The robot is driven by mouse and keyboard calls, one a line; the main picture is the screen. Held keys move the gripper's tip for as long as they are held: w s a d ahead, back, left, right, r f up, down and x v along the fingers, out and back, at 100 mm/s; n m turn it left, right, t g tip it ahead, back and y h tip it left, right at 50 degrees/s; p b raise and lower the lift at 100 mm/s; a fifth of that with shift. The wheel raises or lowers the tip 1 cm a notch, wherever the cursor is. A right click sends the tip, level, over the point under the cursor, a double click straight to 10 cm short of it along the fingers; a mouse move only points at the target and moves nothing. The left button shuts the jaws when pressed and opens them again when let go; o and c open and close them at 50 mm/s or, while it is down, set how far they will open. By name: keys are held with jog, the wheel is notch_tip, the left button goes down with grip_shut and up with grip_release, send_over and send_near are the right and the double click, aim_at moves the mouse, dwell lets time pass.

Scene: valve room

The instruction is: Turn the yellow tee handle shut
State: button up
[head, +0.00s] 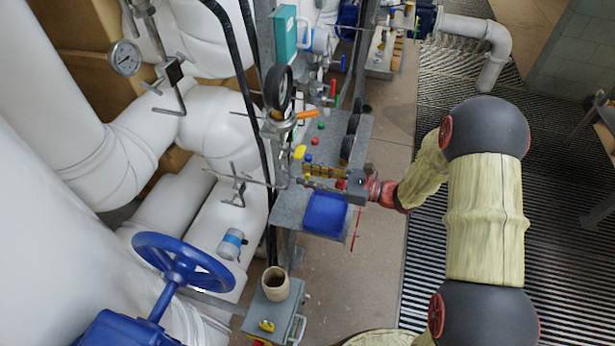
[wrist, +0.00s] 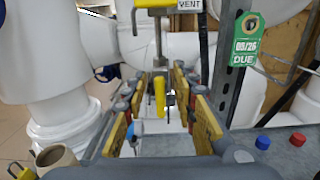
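In the wrist view a yellow handle (wrist: 160,96) stands upright between the two fingers of my gripper (wrist: 168,82). A gap shows on both sides of it, so the fingers look open and not touching it. Its depth relative to the fingertips is hard to judge. A second yellow bar (wrist: 153,3) on a metal stem is cut off at the top edge, beside a tag reading VENT (wrist: 190,4). In the head view my gripper (head: 306,177) points left over the grey bench, towards thin metal valve stems (head: 238,187) in front of white pipes. The yellow handle is not clear there.
A blue tray (head: 325,214) sits on the bench just below my gripper. A blue handwheel (head: 182,262), a pressure gauge (head: 279,88) and a black upright pipe (head: 259,130) stand nearby. A green DUE tag (wrist: 245,40) hangs right of my fingers. Grating floor (head: 390,270) lies right.

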jog(key=shift+a, duration=0.25)
jog(key=shift+c, duration=0.5)
grip_shut()
